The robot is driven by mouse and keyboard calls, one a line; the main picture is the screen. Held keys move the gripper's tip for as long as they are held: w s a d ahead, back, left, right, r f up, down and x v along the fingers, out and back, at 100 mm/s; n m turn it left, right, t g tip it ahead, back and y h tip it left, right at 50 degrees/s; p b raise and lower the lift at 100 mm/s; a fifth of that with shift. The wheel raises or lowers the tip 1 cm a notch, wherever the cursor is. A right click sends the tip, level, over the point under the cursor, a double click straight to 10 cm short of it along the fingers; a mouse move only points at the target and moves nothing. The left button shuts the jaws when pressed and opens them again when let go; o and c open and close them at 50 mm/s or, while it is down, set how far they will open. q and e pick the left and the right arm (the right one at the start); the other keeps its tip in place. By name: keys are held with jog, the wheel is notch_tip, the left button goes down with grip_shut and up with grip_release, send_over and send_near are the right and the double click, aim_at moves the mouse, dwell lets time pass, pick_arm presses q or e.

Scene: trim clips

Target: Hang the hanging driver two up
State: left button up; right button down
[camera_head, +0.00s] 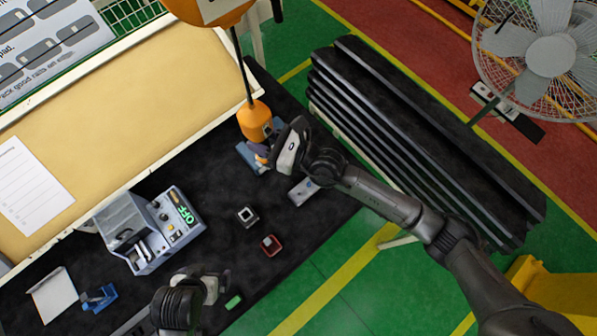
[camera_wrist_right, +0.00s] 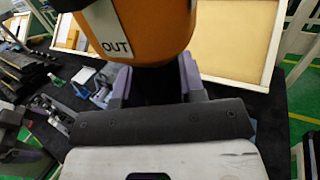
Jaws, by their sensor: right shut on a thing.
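The orange hanging driver (camera_head: 255,121) hangs on a dark cable below a larger orange housing (camera_head: 208,8) at the top of the head view. My right gripper (camera_head: 262,153) is at its lower end. In the right wrist view the purple-grey fingers (camera_wrist_right: 155,88) stand on both sides of a dark part under an orange body (camera_wrist_right: 150,30) marked "OUT". The gripper is shut on the driver; the exact contact is partly hidden. My left gripper (camera_head: 212,287) is low over the black table, well away from the driver; its fingertips are not clear.
A control box (camera_head: 150,232) with a green "OFF" display stands on the black table (camera_head: 215,180). Small grey (camera_head: 247,216), red (camera_head: 270,245) and green (camera_head: 233,302) pieces lie nearby. A blue block (camera_head: 247,157) lies near the right gripper. Stacked black panels (camera_head: 420,140) stand to the right.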

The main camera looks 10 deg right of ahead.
jog(key=shift+r, duration=0.4)
dwell(0.3)
